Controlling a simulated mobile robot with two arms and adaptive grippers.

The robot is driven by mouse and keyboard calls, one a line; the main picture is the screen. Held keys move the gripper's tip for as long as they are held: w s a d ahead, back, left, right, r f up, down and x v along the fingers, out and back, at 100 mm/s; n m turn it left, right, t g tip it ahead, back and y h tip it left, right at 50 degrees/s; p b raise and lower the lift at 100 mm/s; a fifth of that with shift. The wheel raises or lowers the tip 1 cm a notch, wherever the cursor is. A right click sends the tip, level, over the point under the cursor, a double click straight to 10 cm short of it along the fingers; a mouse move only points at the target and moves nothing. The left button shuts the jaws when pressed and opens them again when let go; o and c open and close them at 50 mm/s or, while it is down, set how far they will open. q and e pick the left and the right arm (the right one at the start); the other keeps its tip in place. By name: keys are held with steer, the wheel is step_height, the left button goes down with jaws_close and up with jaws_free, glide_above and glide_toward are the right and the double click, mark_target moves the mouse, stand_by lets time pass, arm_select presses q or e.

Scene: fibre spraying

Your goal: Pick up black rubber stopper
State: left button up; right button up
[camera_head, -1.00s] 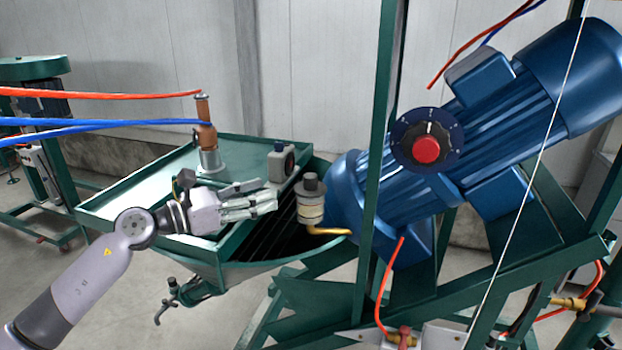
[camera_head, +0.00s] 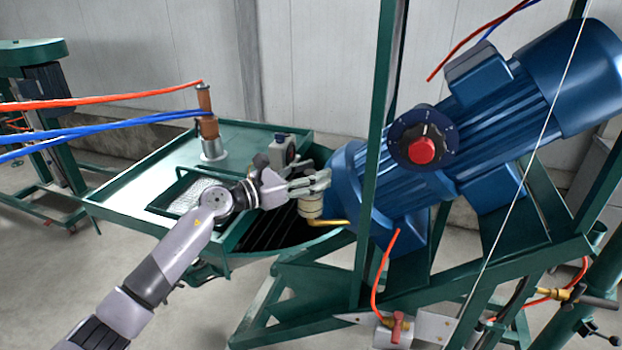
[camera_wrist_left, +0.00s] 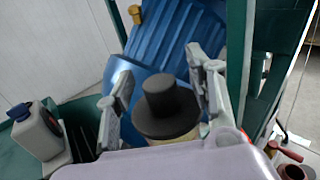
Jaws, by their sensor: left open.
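The black rubber stopper (camera_wrist_left: 166,105) sits on top of a pale cylindrical fitting, with its narrow knob up. In the left wrist view it lies between the two spread fingers of my left gripper (camera_wrist_left: 160,92). I cannot tell whether either finger touches it. In the head view my left gripper (camera_head: 318,180) is over the top of the pale fitting (camera_head: 310,205) and hides the stopper there. My right gripper is not in view.
A blue motor (camera_head: 480,110) stands just right of the fitting, behind a green upright post (camera_head: 376,150). A grey bottle (camera_head: 282,150) stands on the green hopper's rim to the left. Red and blue hoses (camera_head: 100,125) cross at left.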

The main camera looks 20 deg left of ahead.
arm_select(q)
steer(key=shift+a, duration=0.1)
steer(key=shift+c, duration=0.7)
steer(key=c, duration=1)
steer(key=shift+r, duration=0.1)
